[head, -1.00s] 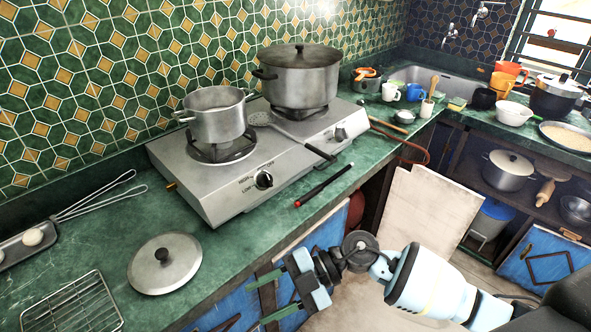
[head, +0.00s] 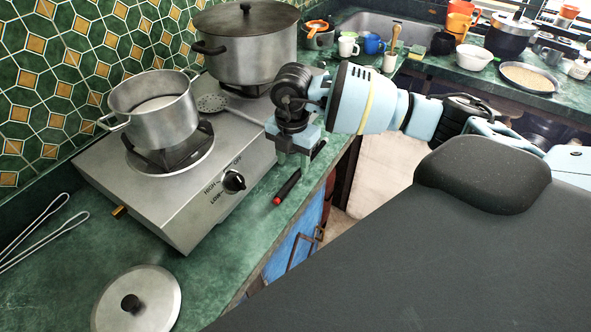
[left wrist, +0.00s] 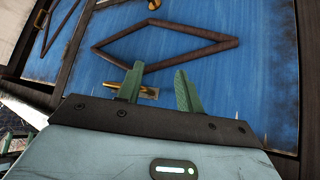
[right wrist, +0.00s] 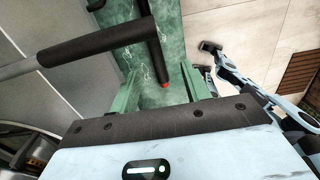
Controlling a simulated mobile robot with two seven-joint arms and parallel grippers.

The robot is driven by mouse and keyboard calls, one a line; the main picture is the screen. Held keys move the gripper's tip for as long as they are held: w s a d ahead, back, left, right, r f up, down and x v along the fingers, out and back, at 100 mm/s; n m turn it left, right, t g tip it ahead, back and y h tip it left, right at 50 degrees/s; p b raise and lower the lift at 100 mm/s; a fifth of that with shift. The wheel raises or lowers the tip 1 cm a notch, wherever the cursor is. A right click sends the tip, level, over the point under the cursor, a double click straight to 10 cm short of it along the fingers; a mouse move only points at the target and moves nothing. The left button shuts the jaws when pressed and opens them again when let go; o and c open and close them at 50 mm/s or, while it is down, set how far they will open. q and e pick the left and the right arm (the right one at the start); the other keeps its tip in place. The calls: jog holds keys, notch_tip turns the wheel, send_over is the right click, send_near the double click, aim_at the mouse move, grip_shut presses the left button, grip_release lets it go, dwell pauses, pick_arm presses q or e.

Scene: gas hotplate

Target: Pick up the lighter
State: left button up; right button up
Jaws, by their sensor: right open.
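The lighter (head: 287,187), slim and black with a red end, lies on the green counter in front of the hotplate. My right gripper (head: 292,158) points down just behind it, over the counter near the hotplate's front edge. In the right wrist view, the open, empty fingers (right wrist: 158,82) straddle the view of the lighter (right wrist: 154,48), its red end between them; they look apart from it. My left gripper (left wrist: 158,84) shows only in its wrist view, open and empty before a blue cabinet door.
The steel hotplate (head: 205,205) carries a small pot (head: 155,110) and a large lidded pot (head: 248,50). A skimmer's black handle (right wrist: 95,45) sticks out close to the right gripper. A loose lid (head: 140,300) lies at the near left. The counter's front edge is close to the lighter.

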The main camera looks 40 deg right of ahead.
aim_at(292, 179)
jog(key=shift+w+d+f, duration=0.1)
jog(key=shift+w+f, duration=0.05)
jog(key=shift+f, duration=1.05)
jog(key=shift+w+f, duration=0.15)
jog(key=shift+f, duration=1.05)
jog(key=shift+w+d+f, duration=0.1)
jog(key=shift+w+f, duration=0.05)
jog(key=shift+f, duration=1.05)
grip_shut()
